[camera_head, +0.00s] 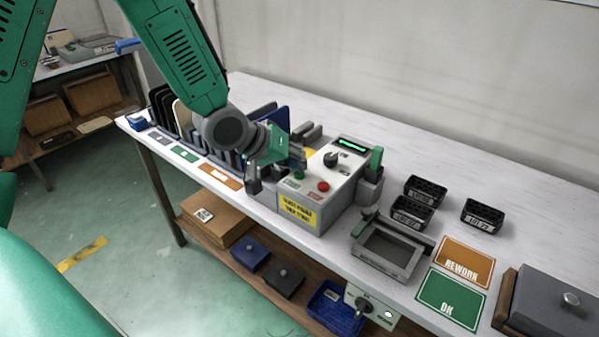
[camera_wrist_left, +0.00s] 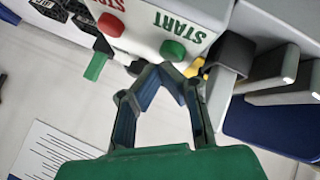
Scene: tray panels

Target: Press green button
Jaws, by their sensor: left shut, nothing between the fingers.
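The green button (camera_head: 299,174) is on top of a white and grey control box (camera_head: 330,180), beside a red button (camera_head: 323,186). In the left wrist view the green button (camera_wrist_left: 173,50) is below the word START, and the red button (camera_wrist_left: 111,25) is left of it. My left gripper (camera_head: 297,160) is over the left side of the box, close to the green button. In the wrist view its fingertips (camera_wrist_left: 166,68) meet with nothing between them, just short of the green button; contact cannot be told. My right gripper is not in view.
A dark knob (camera_head: 331,159) and a lit green display (camera_head: 352,143) are on the box. Upright panels in a rack stand left of it. A grey fixture (camera_head: 398,268), black bins (camera_head: 427,188) and REWORK (camera_head: 464,262) and OK (camera_head: 450,299) mats are to the right. The back of the table is clear.

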